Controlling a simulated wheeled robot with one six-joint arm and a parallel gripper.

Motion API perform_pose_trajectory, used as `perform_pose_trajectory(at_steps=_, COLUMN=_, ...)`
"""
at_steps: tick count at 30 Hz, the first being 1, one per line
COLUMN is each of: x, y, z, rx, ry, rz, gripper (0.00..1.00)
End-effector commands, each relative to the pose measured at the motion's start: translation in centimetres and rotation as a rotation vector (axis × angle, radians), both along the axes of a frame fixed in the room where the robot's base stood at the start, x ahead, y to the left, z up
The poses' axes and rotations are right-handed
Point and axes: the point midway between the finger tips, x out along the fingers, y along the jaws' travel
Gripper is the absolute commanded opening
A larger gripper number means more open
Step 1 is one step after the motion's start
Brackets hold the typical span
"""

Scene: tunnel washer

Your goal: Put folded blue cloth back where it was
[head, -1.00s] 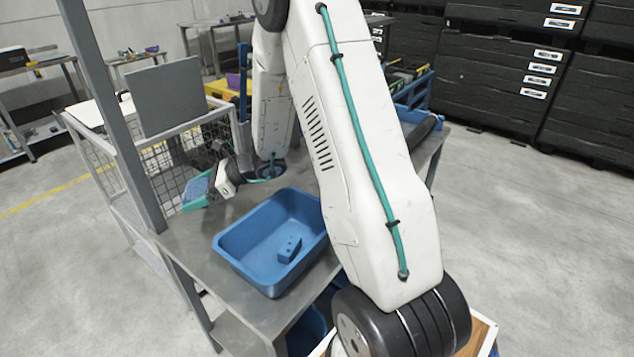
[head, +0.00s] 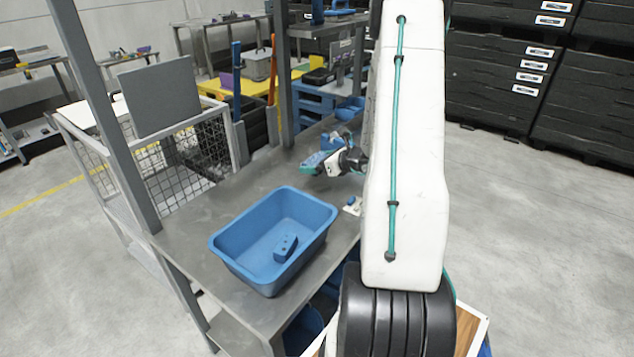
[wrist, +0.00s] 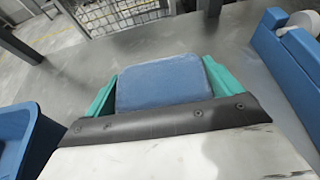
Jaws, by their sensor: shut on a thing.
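The folded blue cloth (wrist: 160,82) sits between the two green fingers of my gripper (wrist: 158,88) in the wrist view. My gripper is shut on it. In the head view my gripper (head: 318,163) is over the grey metal table (head: 225,195), beyond and right of the blue tub, with a bit of blue cloth showing at its fingers. I cannot tell exactly how high the cloth is above the table.
A blue tub (head: 222,248) holding a small blue block (head: 285,248) stands on the table's near part. A small white and blue item (head: 352,206) lies to its right. A mesh cage (head: 205,150) borders the left side. Bare table lies between.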

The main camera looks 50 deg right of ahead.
Motion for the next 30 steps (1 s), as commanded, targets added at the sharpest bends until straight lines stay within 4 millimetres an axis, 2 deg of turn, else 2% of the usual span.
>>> perform_pose_trajectory(at_steps=1, x=0.1, y=0.1, z=-1.0, rx=0.004, ry=0.001, rz=0.002, gripper=0.64)
perform_pose_trajectory(at_steps=3, x=0.1, y=0.1, z=-1.9, rx=0.002, ry=0.0, rz=0.004, gripper=0.64)
perform_pose_trajectory(at_steps=8, x=0.1, y=0.1, z=-3.0, rx=0.0, ry=-0.001, rz=0.003, gripper=0.64)
perform_pose_trajectory(at_steps=15, x=0.1, y=0.2, z=-6.3, rx=0.002, ry=0.0, rz=0.003, gripper=0.64)
perform_pose_trajectory(at_steps=27, x=0.1, y=0.2, z=-7.0, rx=-0.001, ry=-0.001, rz=0.004, gripper=0.64)
perform_pose_trajectory(at_steps=28, x=0.1, y=0.1, z=-7.0, rx=-0.001, ry=-0.001, rz=0.004, gripper=0.93)
perform_pose_trajectory(at_steps=29, x=0.1, y=0.1, z=-7.0, rx=-0.001, ry=-0.001, rz=0.004, gripper=1.0)
perform_pose_trajectory(at_steps=30, x=0.1, y=0.1, z=-7.0, rx=-0.001, ry=-0.001, rz=0.004, gripper=1.0)
